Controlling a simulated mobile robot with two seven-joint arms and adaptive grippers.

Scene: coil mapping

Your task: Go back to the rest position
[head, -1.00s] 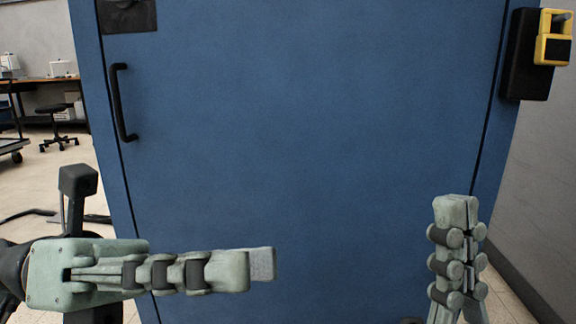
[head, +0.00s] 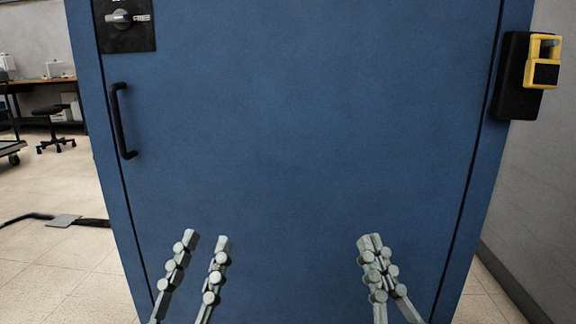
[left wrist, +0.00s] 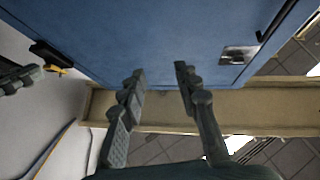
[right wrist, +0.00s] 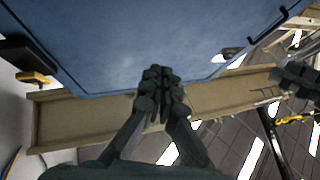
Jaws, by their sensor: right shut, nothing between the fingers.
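My left gripper (head: 207,241) is at the lower left of the head view, in front of the blue cabinet door. Its two fingers point up and stand apart with nothing between them; the left wrist view shows the same gap between the fingertips (left wrist: 158,70). My right gripper (head: 370,240) is at the lower right of the head view. Its fingertips meet, and the right wrist view shows them together and empty (right wrist: 156,72). Neither gripper visibly holds anything.
The blue cabinet (head: 290,120) fills the middle, with a black handle (head: 122,120) and a rotary switch (head: 124,18) at left. A yellow and black device (head: 543,62) hangs on its right side.

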